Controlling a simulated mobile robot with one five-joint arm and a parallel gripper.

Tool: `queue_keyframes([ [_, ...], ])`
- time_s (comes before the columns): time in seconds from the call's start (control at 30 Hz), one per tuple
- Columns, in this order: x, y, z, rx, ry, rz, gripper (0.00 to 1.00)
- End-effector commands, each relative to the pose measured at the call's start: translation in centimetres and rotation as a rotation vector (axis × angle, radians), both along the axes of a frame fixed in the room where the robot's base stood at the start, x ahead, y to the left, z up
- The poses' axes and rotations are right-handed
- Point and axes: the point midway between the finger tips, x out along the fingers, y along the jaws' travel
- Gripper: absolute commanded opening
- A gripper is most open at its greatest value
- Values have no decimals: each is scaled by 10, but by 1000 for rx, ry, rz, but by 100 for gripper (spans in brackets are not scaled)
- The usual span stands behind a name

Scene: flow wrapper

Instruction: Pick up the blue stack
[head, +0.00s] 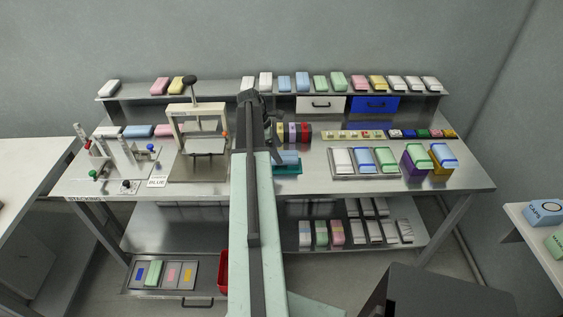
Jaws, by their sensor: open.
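A light blue stack (287,157) sits on a teal holder (287,170) on the bench top, just right of my arm. My gripper (276,139) is dark and small, at the far end of my arm, close to the light blue stack and apparently above it. It is open, and I see nothing held in it. My arm hides part of the bench and perhaps the left edge of the stack. Other blue blocks are in view: one at the left back of the bench (138,131) and two on the upper shelf (302,81).
A white-framed press (198,140) stands left of my arm. A grey tray of coloured stacks (372,176) and purple and yellow bins (414,166) stand to the right. The upper shelf (220,97) runs along the back. A red bin (223,272) is low at the left.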

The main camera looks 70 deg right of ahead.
Motion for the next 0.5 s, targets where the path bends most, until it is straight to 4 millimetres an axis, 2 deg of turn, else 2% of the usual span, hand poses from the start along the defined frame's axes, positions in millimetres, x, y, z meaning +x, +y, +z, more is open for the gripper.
queue_keyframes([
  [0.03, -4, -2, -18, 0, 0, -1, 80],
  [0.1, -8, -3, -27, 0, 0, -1, 80],
  [0.37, -10, -4, -25, -1, 0, 0, 80],
  [0.5, -9, -4, -25, -1, 0, 0, 41],
])
